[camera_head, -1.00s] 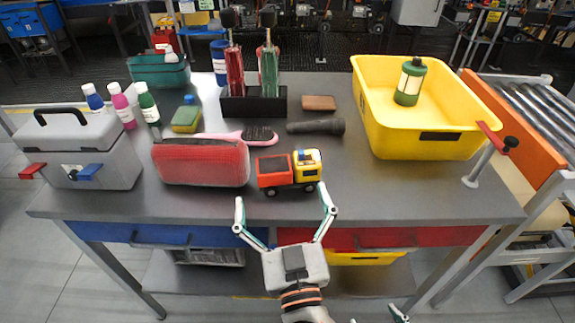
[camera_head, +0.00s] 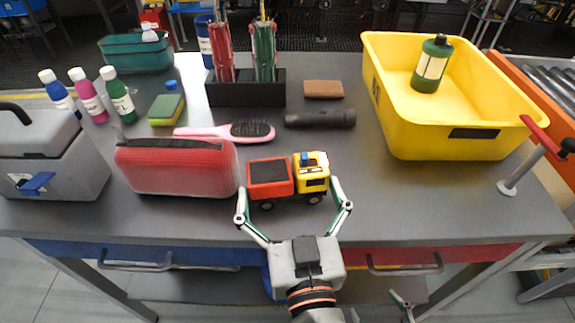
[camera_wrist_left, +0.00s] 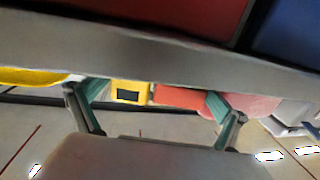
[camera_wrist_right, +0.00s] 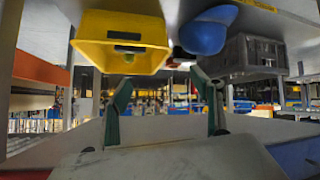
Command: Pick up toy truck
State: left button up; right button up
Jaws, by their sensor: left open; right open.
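The toy truck (camera_head: 272,180), with a red bed and a yellow cab, stands upright on the grey table near its front edge. My left gripper (camera_head: 290,186) is open, its fingers spread to either side of the truck from the front, with no clear grip on it. In the left wrist view the truck's yellow cab and red bed (camera_wrist_left: 180,97) show between the open fingers (camera_wrist_left: 155,90). My right gripper (camera_wrist_right: 160,82) is open and empty below the table level. Only a fingertip part of it (camera_head: 403,300) shows at the bottom of the head view.
A red case (camera_head: 178,168) stands close left of the truck. A hairbrush (camera_head: 200,132) and a black flashlight (camera_head: 320,119) lie behind it. A yellow bin (camera_head: 450,139) holds a green canister (camera_head: 432,65). A grey toolbox (camera_head: 50,160) stands left. Table right of the truck is clear.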

aim_at(289, 180)
pick_arm(q)
jog(key=shift+w+r, duration=0.1)
jog(key=shift+w, duration=0.05)
jog(key=shift+c, duration=1.4)
jog(key=c, duration=0.6)
jog(key=shift+c, duration=0.5)
jog(key=shift+r, duration=0.15)
notch_tip(289, 180, up, 2)
jog(key=shift+r+p, duration=0.25)
jog(key=shift+p, duration=0.95)
jog(key=shift+r+p, duration=0.6)
jog(key=shift+p, duration=0.05)
notch_tip(289, 180, up, 3)
jog(key=p, duration=0.4)
jog(key=shift+r, duration=0.2)
jog(key=shift+r+p, duration=0.7)
jog(key=shift+p, duration=0.5)
jog(key=shift+r+p, duration=0.65)
jog(key=shift+p, duration=0.5)
pick_arm(e)
notch_tip(289, 180, up, 9)
jog(key=a, duration=0.1)
jog(key=shift+m, duration=0.3)
